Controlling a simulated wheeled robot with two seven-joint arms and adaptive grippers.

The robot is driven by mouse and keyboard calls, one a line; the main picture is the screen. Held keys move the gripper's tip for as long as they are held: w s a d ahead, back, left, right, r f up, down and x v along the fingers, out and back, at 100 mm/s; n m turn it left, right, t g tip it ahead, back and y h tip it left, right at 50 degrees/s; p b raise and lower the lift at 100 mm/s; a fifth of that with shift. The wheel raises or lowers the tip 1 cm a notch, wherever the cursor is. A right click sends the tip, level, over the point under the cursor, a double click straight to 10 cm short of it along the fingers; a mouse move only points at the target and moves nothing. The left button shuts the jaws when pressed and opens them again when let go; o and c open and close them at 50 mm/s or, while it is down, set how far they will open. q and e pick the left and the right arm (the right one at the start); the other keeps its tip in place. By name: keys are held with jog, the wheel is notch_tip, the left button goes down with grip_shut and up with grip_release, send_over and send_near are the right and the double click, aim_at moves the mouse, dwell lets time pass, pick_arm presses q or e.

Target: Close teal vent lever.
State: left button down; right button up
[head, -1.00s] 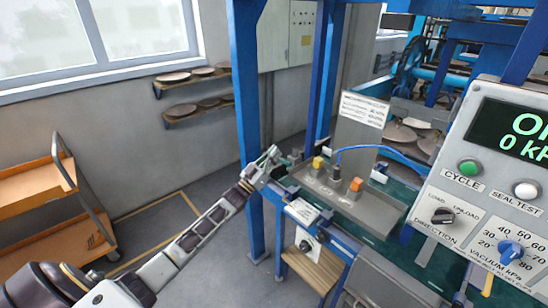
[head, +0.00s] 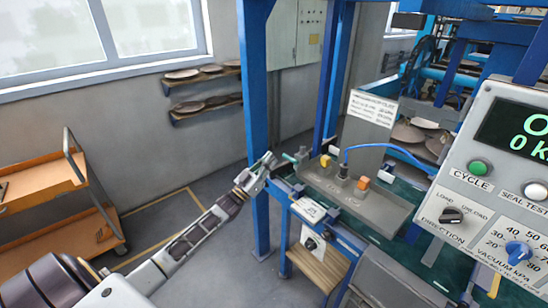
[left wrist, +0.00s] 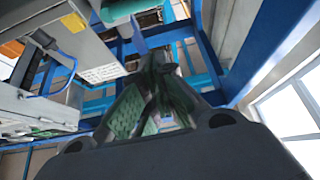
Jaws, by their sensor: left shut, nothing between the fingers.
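The teal lever (head: 290,157) shows as a small teal bar at the left end of the grey valve tray (head: 372,207). In the left wrist view a rounded teal part (left wrist: 122,10), probably the same lever, shows at the top edge. My left gripper (head: 270,159) is shut and empty, just left of the teal lever. A small gap seems to lie between them, but contact is hard to judge. The shut fingers (left wrist: 155,62) also show in the left wrist view, below the teal part. My right gripper is out of view.
A yellow block (head: 325,161) and an orange block (head: 363,183) stand on the tray, with a blue hose (head: 385,147) between them. A blue post (head: 257,110) rises close behind my left gripper. The control panel (head: 480,205) fills the right.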

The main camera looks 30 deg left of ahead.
pick_arm(q)
jog(key=shift+v, duration=1.8)
